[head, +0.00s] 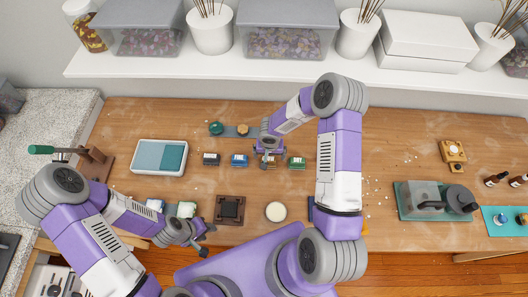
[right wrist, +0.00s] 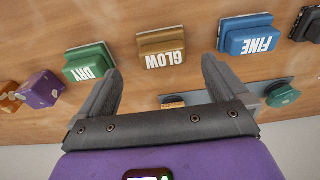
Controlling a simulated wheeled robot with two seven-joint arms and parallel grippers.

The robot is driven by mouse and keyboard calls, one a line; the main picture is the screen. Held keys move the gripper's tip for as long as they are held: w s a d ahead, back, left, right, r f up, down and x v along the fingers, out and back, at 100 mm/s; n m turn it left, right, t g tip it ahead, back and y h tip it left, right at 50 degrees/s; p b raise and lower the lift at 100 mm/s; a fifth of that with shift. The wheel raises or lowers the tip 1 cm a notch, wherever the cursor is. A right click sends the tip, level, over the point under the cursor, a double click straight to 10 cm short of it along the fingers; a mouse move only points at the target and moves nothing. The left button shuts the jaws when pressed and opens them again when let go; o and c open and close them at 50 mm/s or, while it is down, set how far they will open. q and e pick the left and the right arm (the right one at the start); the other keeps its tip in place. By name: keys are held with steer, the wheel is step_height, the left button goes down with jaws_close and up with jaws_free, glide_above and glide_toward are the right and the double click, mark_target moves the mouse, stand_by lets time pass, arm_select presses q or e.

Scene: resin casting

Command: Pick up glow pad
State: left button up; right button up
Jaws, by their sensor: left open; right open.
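The glow pad (right wrist: 162,45) is a brown block with a white "GLOW" label, seen upside down in the right wrist view. It lies on the wooden table, between the green DRY pad (right wrist: 90,64) and the blue FINE pad (right wrist: 246,35). My right gripper (right wrist: 160,78) is open, its two fingers on either side of the line to the glow pad, with nothing between them. In the head view my right gripper (head: 268,151) hangs over the glow pad and hides most of it. My left gripper (head: 205,240) is open and empty near the table's front edge.
A black pad (head: 211,159) stands left of the FINE pad. Behind the row is a grey strip (right wrist: 217,95) with a green knob (right wrist: 283,96). A purple cube (right wrist: 41,88) is beyond the DRY pad. A teal-and-white tray (head: 145,170) lies left; a dark square block (head: 229,209) and pale disc (head: 276,212) lie in front.

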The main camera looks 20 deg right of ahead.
mark_target(268, 160)
steer(key=shift+s+f, duration=0.4)
steer(key=shift+f, duration=0.35)
steer(key=shift+w+f+p, duration=0.2)
steer(key=shift+w+f, duration=0.05)
steer(key=shift+f, duration=0.55)
steer(key=shift+w+f+p, duration=0.2)
steer(key=shift+w+f, duration=0.1)
steer(key=shift+f, duration=0.55)
steer(key=shift+w+f+p, duration=0.2)
steer(key=shift+w+f, duration=0.05)
steer(key=shift+f, duration=0.55)
steer(key=c, duration=1.1)
